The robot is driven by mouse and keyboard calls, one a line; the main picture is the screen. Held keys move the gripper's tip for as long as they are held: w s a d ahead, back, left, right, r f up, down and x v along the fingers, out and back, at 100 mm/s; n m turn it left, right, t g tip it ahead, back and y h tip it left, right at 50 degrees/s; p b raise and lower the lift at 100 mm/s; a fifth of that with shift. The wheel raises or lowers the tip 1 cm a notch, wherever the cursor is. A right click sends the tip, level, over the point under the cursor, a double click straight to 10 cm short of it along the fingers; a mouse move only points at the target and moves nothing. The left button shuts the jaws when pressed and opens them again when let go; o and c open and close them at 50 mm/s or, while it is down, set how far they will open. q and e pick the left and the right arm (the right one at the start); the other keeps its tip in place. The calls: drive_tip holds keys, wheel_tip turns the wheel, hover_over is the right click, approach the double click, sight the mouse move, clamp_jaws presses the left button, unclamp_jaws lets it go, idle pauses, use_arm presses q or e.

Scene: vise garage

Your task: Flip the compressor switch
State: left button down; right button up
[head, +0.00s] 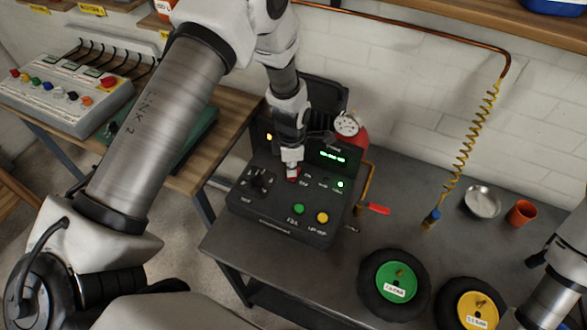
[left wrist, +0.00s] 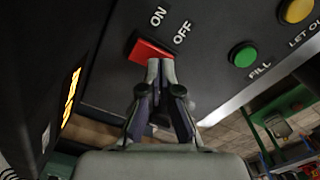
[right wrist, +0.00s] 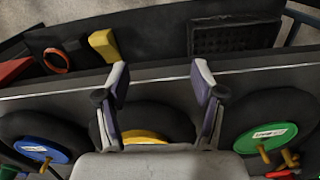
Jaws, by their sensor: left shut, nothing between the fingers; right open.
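The compressor (head: 272,222) is a black console on the grey workbench, with a green display and lit green lamp. Its red switch (left wrist: 148,50) sits beside the ON and OFF labels in the left wrist view; in the head view only a bit of red (head: 293,175) shows under my left gripper (head: 292,160). The left fingertips (left wrist: 161,66) are together at the red switch's lower right edge, touching or nearly so, with nothing between them. My right gripper (right wrist: 160,78) is open and empty, above the wheels at the right of the bench.
A green FILL button (head: 299,209) and a yellow button (head: 322,217) are on the console front. A red-handled tool (head: 374,208), yellow coiled hose (head: 463,150), metal dish (head: 482,202), orange cup (head: 521,213) and green-hubbed wheel (head: 396,281) are to the right.

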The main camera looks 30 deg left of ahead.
use_arm(q)
wheel_tip(320, 180, up, 6)
drive_tip(key=p, duration=0.4)
drive_tip(key=shift+f, duration=0.1)
idle(0.4)
